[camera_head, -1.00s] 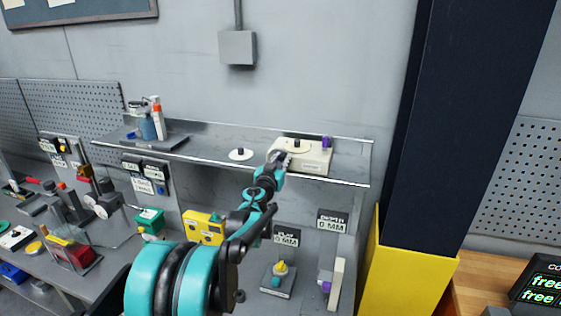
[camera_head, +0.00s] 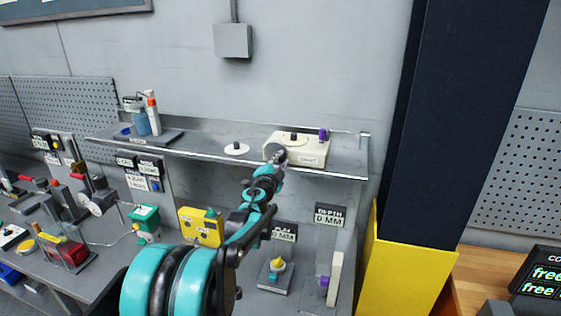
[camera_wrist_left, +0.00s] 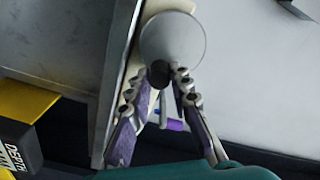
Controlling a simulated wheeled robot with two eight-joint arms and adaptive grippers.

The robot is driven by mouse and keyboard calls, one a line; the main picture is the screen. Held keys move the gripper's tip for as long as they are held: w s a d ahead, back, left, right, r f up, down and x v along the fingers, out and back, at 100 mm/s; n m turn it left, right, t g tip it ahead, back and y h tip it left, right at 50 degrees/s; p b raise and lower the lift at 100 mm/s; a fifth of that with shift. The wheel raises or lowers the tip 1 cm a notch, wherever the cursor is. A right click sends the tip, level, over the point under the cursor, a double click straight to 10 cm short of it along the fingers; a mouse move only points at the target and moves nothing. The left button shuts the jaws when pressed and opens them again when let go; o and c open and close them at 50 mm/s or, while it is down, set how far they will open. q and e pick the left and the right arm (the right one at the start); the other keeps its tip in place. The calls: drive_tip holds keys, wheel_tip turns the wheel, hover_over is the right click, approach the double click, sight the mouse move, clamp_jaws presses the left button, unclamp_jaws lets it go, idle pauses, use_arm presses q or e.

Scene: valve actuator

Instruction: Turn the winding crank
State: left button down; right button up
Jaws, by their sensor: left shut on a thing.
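A cream box (camera_head: 313,156) stands on the shelf, with a black knob (camera_head: 293,136) and a purple part (camera_head: 323,134) on top. My left gripper (camera_head: 277,154) is at the box's front left corner. In the left wrist view, a grey round disc (camera_wrist_left: 173,35) has a dark knob (camera_wrist_left: 160,74) at its lower edge. My left gripper's fingertips (camera_wrist_left: 164,78) are closed around this knob, which looks like the crank's handle. The fingers hide part of the knob. My right gripper is not in view.
The grey shelf (camera_head: 225,161) also holds a white disc (camera_head: 236,149) and bottles (camera_head: 147,117) to the left. A yellow box (camera_head: 200,227) and a depth sign (camera_head: 330,216) are below. A dark column (camera_head: 455,130) with a yellow base stands at right.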

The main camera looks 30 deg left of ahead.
sight(268, 147)
use_arm(q)
drive_tip(key=a+m, duration=0.1)
drive_tip(key=m, duration=0.7)
drive_tip(key=a+f+m+b, duration=0.1)
drive_tip(key=a+m, duration=0.1)
drive_tip(key=m, duration=0.7)
drive_tip(key=s+a+m+b, duration=0.1)
drive_tip(key=a+m, duration=0.1)
drive_tip(key=m, duration=0.6)
drive_tip(key=shift+s+a+f, duration=0.1)
drive_tip(key=shift+a+f, duration=0.05)
drive_tip(key=shift+f, duration=0.15)
drive_tip(key=m, duration=0.2)
drive_tip(key=r+m, duration=0.1)
drive_tip(key=m, duration=0.2)
drive_tip(key=shift+s+a+r+m+p, duration=0.1)
drive_tip(key=shift+a+r+m+p, duration=0.05)
drive_tip(key=shift+a+m+p, duration=0.25)
drive_tip(key=m, duration=0.1)
drive_tip(key=r+m, duration=0.1)
drive_tip(key=m, duration=0.3)
drive_tip(key=shift+r+p, duration=0.25)
drive_tip(key=shift+p, duration=0.15)
drive_tip(key=m, duration=0.3)
drive_tip(key=r+m, duration=0.1)
drive_tip(key=m, duration=0.1)
drive_tip(key=shift+d+p, duration=0.25)
drive_tip(key=shift+p, duration=0.1)
drive_tip(key=shift+r, duration=0.1)
